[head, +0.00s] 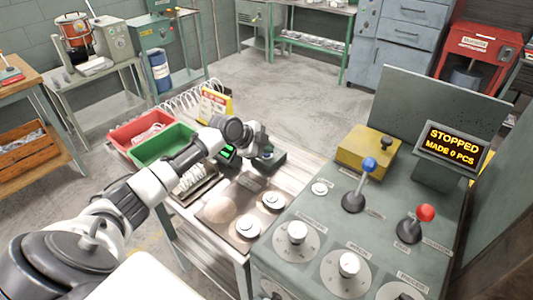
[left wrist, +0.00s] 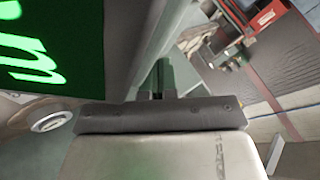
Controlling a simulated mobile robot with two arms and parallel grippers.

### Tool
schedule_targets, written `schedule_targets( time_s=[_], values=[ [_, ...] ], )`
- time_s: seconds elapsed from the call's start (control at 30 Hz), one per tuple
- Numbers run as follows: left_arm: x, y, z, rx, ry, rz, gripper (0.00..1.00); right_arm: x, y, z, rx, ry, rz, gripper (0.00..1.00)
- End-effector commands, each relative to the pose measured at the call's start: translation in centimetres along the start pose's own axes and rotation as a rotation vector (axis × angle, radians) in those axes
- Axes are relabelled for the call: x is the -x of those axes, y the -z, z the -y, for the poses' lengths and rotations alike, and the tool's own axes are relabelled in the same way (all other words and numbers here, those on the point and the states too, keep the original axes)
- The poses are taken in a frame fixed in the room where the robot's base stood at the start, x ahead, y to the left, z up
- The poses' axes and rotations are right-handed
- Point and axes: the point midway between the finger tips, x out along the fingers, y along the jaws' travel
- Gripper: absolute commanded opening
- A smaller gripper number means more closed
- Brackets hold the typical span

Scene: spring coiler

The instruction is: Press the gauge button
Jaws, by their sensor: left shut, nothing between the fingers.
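The gauge (head: 228,153) stands on the bench in the middle of the head view, its lit green display partly covered by my left arm. In the left wrist view the gauge display (left wrist: 45,45) fills the upper left, very close. A round silver part (left wrist: 50,119) shows below it; I cannot tell whether it is the button. My left gripper (head: 266,153) is over the gauge's right part, shut and empty. It shows end-on in the left wrist view (left wrist: 160,78). Contact with the gauge cannot be made out. My right gripper is out of view.
A red bin (head: 128,132) and a green bin (head: 160,146) stand left of the gauge. The console (head: 335,212) on the right has knobs, a blue-knobbed lever (head: 369,165), a red-knobbed lever (head: 425,213) and a display (head: 453,146) reading STOPPED, MADE 0 PCS.

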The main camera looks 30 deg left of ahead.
Motion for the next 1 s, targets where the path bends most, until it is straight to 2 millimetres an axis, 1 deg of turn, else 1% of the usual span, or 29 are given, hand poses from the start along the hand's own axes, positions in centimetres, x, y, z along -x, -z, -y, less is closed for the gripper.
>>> schedule_targets(
  time_s=[0.03,0.17,0.47,0.83,1.0],
  values=[
    [-0.7,-0.2,-1.0,0.015,-0.021,-0.001,0.0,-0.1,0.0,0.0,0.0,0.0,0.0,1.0],
    [-0.7,-0.2,-1.0,0.015,-0.022,-0.001,0.0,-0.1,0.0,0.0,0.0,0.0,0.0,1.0],
    [0.1,0.5,0.0,0.012,-0.019,-0.002,0.0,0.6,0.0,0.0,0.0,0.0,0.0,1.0],
    [0.5,0.7,0.5,0.005,-0.009,-0.002,0.0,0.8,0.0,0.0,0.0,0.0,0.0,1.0],
    [1.5,1.4,1.3,0.003,-0.007,-0.001,0.0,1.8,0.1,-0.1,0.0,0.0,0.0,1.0]
  ],
)
